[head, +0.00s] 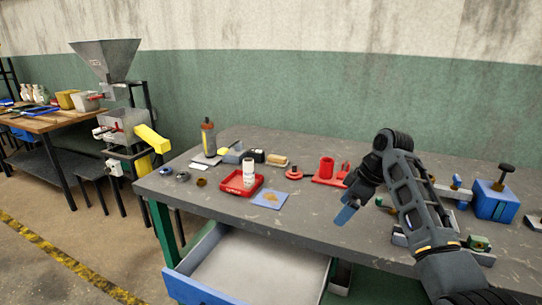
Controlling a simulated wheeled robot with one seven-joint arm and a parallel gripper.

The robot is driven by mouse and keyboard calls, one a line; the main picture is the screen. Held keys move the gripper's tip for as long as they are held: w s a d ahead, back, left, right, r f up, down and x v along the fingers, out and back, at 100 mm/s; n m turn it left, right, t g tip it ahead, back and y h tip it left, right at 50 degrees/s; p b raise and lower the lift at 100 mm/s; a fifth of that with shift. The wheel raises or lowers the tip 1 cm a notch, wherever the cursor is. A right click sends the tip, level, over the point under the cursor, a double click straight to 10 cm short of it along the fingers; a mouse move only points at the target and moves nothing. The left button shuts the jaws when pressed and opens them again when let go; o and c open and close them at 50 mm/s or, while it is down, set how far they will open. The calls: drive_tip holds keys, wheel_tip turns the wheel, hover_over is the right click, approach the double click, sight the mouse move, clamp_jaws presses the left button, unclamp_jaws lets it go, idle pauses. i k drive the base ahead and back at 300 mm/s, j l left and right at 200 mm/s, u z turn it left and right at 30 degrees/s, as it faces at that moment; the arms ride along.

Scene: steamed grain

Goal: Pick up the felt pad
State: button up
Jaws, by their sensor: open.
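A flat blue square (279,204) lies on the grey workbench (320,223), right of the red tray, with a tan patch on top. It may be the felt pad, or the tan piece (270,197) on it may be; I cannot tell which. My gripper (346,214) hangs over the bench to the right of the blue square, pointing down and left, with blue at its tip. It is open, and I see nothing held in it. It is apart from the blue square.
A red tray (230,187) holding a white container (248,172) stands close left of the square. A tan block (277,160), red fixtures (326,172) and a tall bottle (208,138) stand behind. An open drawer (204,293) juts out in front. A blue vise (493,202) is right.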

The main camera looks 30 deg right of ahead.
sight(273, 160)
drive_tip(key=i+l, duration=0.15)
drive_tip(key=i, duration=0.6)
drive_tip(key=i+l, duration=0.15)
drive_tip(key=i, duration=0.6)
